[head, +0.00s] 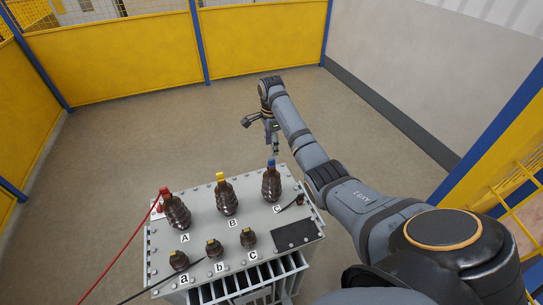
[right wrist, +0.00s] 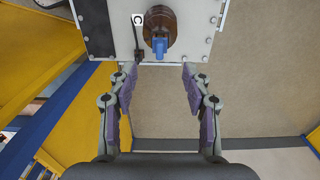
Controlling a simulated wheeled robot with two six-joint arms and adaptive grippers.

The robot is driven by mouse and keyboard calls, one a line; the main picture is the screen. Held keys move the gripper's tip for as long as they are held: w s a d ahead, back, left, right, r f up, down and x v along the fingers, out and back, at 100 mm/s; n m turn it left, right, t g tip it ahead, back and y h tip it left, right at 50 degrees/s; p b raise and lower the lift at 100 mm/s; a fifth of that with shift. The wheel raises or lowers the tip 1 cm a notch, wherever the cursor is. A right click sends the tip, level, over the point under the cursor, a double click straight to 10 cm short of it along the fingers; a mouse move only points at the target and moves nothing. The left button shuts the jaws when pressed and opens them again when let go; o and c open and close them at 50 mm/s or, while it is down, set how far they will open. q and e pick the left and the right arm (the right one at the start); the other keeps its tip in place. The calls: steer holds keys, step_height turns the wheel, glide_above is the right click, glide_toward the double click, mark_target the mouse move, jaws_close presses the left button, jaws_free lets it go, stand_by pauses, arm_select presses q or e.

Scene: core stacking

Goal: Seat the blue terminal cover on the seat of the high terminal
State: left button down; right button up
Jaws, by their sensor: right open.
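The blue terminal cover (head: 271,163) is at the top of the tall brown bushing (head: 271,184) labelled C, on the grey transformer. My right gripper (head: 262,135) is open and empty, beyond the transformer's far edge. In the right wrist view its fingers (right wrist: 159,82) are spread wide, apart from the cover and in line with it. My left gripper is not in view.
Tall bushings A (head: 175,211) with a red top and B (head: 227,197) with a yellow top stand left of C. Several short bushings line the front of the transformer (head: 205,238). A red cable (head: 122,250) runs to A. Open floor (head: 150,125) lies behind.

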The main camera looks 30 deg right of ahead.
step_height(320, 180, up, 3)
steer(key=shift+f, duration=0.1)
stand_by(0.7)
